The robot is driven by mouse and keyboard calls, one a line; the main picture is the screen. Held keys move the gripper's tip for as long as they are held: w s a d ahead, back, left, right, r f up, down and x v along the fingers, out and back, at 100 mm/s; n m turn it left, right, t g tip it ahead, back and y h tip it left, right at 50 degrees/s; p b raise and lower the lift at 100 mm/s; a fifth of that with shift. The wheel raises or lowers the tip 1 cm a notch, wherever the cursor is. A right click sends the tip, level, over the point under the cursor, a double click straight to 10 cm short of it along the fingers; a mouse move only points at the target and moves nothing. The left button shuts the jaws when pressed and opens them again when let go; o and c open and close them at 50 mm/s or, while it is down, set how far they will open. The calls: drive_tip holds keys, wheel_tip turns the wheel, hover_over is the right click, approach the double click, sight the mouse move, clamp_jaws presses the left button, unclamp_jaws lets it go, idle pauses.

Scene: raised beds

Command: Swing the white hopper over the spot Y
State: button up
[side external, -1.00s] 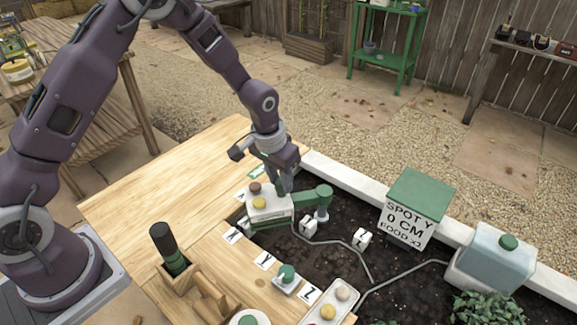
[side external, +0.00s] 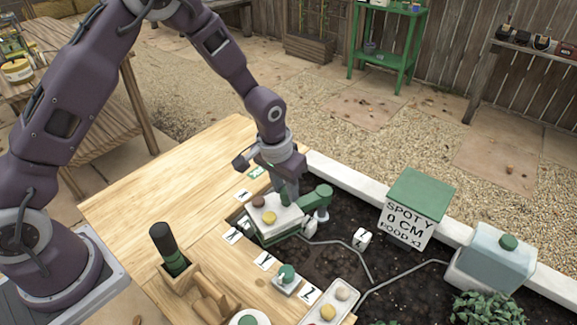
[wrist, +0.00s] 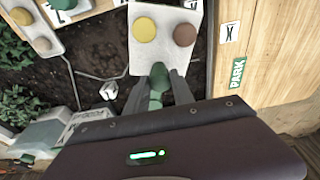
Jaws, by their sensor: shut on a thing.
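The white hopper (side external: 283,222) is a pale block with a yellow and a brown disc on top, on a green swing arm (side external: 318,199) over the dark soil. My gripper (side external: 285,203) is shut on the hopper's green knob, which shows between the fingers in the wrist view (wrist: 157,80). The white hopper (wrist: 148,57) reaches up from the fingers there. A small white marker block (side external: 311,229) stands at the hopper's right edge, partly hidden; its letter is not readable now. A Y label (side external: 266,261) lies on the wooden edge.
Another marker block (side external: 361,238) stands to the right. A grey pipe crosses the soil to a pale tank (side external: 492,262). A tray with discs (side external: 331,303) and a green-knobbed piece (side external: 287,277) sit nearer the camera.

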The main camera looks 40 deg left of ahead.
drive_tip(key=shift+s+d, duration=0.1)
drive_tip(key=shift+d, duration=0.15)
drive_tip(key=shift+s+d, duration=0.15)
drive_tip(key=shift+d, duration=0.7)
drive_tip(key=shift+s+d, duration=0.1)
drive_tip(key=shift+d, duration=0.7)
drive_tip(key=o, duration=0.7)
wheel_tip(320, 180, up, 7)
drive_tip(key=shift+r, duration=0.1)
